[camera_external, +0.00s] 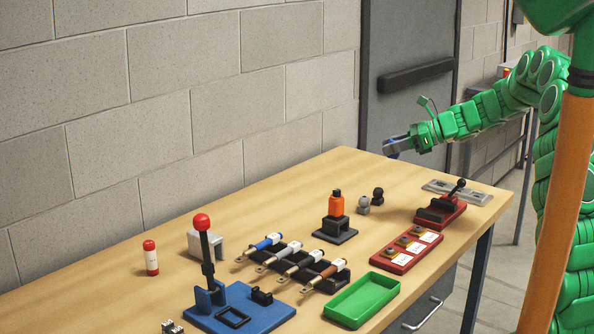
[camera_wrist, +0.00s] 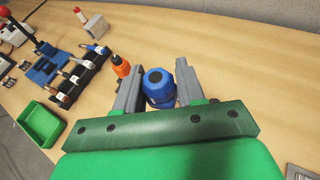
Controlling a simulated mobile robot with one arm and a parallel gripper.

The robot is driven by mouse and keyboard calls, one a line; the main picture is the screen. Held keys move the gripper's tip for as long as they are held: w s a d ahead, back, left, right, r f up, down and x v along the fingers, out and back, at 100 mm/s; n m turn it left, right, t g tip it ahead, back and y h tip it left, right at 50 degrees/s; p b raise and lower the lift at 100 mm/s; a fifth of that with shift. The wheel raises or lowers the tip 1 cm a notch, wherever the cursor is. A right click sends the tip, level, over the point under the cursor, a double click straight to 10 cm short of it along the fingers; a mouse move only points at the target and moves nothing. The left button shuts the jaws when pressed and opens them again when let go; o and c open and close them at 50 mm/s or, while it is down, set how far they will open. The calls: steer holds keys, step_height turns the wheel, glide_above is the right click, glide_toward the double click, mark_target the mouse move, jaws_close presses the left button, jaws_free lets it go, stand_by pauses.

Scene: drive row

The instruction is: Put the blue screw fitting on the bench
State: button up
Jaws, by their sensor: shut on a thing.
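My gripper (camera_wrist: 158,80) is shut on the blue screw fitting (camera_wrist: 160,94), which sits between its two grey fingers in the wrist view. The fitting has a dark round end facing the camera. In the external view my gripper (camera_external: 396,144) is over the far right part of the wooden bench (camera_external: 110,232), with a bit of blue at its tip. The gap between the fitting and the bench top is hard to judge, but the gripper appears raised above it.
An orange bottle-like piece (camera_external: 336,205) stands on a dark base mid-bench. Nearby are small grey and black knobs (camera_external: 363,205), a red toggle clamp (camera_external: 440,208), a green tray (camera_external: 362,300), a rack of tools (camera_external: 300,262) and a blue lever press (camera_external: 240,308).

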steer(key=s+a+n+g, duration=0.1)
steer(key=s+a, duration=0.4)
steer(key=a, duration=0.8)
steer(key=shift+s+n+g, duration=0.2)
steer(key=shift+n+g, duration=0.2)
steer(key=shift+g, duration=0.1)
steer(key=s+a+n+g, duration=0.5)
steer(key=s+a+g, duration=0.1)
steer(key=s+a, duration=2.4)
steer(key=f, duration=0.3)
steer(key=s+d+f, duration=0.1)
steer(key=f, duration=0.1)
steer(key=shift+d, duration=0.1)
steer(key=shift+t, duration=0.3)
